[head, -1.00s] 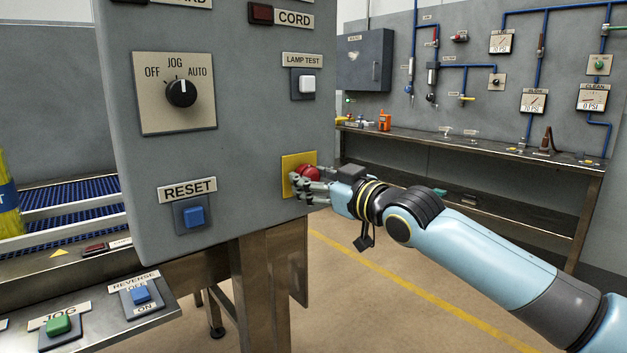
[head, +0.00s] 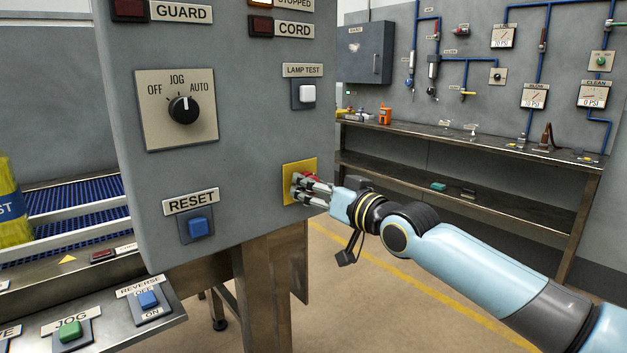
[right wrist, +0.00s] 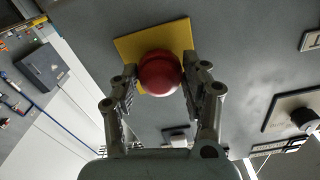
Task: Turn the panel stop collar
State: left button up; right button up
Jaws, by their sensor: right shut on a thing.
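The panel stop is a red mushroom button (right wrist: 159,73) on a yellow square plate (head: 290,169) at the lower right of the grey control panel (head: 240,110). My right gripper (head: 304,187) reaches it from the right in the head view and hides most of the red button. In the right wrist view, my right gripper's fingers (right wrist: 160,85) stand on both sides of the red head and are shut on it. The collar cannot be told apart from the button. My left gripper is not in view.
The panel also carries a selector knob (head: 184,109), a blue reset button (head: 198,227) and a white lamp test button (head: 308,93). A lower console with a green jog button (head: 70,331) is at bottom left. A workbench (head: 480,150) stands at the back right.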

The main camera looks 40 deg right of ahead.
jog(key=shift+m+p, duration=0.3)
jog(key=shift+m, duration=0.5)
jog(key=o, duration=1.2)
jog(key=shift+c, duration=0.2)
jog(key=shift+r, duration=0.1)
notch_tip(320, 180, up, 10)
jog(key=shift+f, duration=0.1)
